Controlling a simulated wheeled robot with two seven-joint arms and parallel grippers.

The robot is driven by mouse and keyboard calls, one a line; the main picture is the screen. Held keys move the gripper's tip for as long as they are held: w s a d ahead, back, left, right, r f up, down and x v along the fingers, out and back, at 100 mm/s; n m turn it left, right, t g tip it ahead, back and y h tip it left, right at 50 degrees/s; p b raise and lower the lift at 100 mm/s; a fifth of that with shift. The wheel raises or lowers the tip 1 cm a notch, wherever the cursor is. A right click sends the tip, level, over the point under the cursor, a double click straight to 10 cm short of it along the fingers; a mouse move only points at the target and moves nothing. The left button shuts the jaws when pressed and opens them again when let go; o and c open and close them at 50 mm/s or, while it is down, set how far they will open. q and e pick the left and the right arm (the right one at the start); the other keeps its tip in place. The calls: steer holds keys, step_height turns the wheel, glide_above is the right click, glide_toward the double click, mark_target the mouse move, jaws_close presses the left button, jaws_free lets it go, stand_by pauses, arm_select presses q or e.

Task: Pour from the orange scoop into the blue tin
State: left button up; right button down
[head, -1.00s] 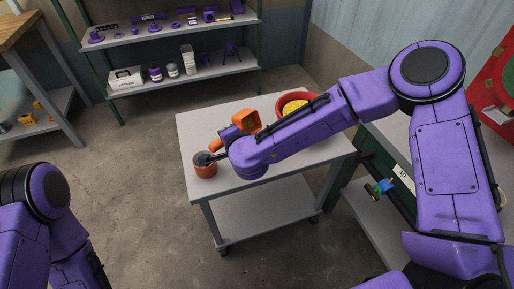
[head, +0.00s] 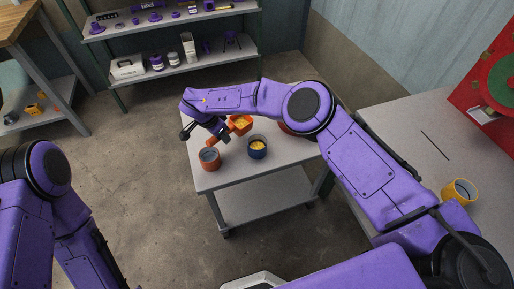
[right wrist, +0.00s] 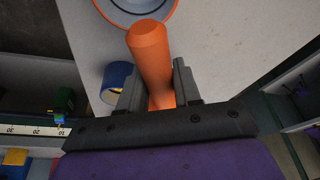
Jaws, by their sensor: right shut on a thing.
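My right gripper (head: 216,138) is shut on the handle of the orange scoop (head: 238,128), above the table. Yellow contents show in the scoop's head. In the right wrist view the orange handle (right wrist: 152,58) lies between the two fingers. The blue tin (head: 257,148) stands upright on the table, just right of and nearer than the scoop, with some yellow inside. It also shows partly behind a finger in the right wrist view (right wrist: 112,80). The scoop's head is apart from the tin in the head view. My left gripper is outside the frame.
An orange-red pot (head: 209,159) stands at the table's left front, close to the scoop handle. A red bowl (head: 285,129) is mostly hidden behind my right arm. The table (head: 235,175) is clear at its front. A yellow cup (head: 459,190) stands on the right-hand bench.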

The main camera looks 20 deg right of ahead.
steer(key=w+f+b, duration=0.1)
steer(key=b, duration=0.2)
steer(key=shift+a+f+g, duration=0.1)
steer(key=shift+a+g, duration=0.05)
steer(key=shift+g, duration=0.15)
steer(key=shift+r+h, duration=0.3)
steer(key=shift+r, duration=0.25)
step_height(320, 180, up, 5)
steer(key=p, duration=0.4)
steer(key=shift+r, duration=0.15)
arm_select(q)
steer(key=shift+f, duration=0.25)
arm_select(e)
steer(key=shift+w+d, duration=0.1)
steer(key=shift+d, duration=0.3)
steer(key=d+r+n, duration=0.1)
steer(key=d, duration=0.1)
steer(key=d+r+n, duration=0.1)
steer(key=d, duration=0.2)
steer(key=d+r+n, duration=0.1)
steer(key=d, duration=0.2)
steer(key=s+d+r+n+t+y, duration=0.1)
steer(key=s+d+r+n, duration=0.1)
steer(key=s, duration=0.5)
steer(key=s+d+r+n+t+y, duration=0.1)
steer(key=s+d+r+n, duration=0.1)
steer(key=s+d+n, duration=0.2)
steer(key=s+n, duration=0.3)
steer(key=s, duration=0.1)
steer(key=shift+t+y, duration=0.3)
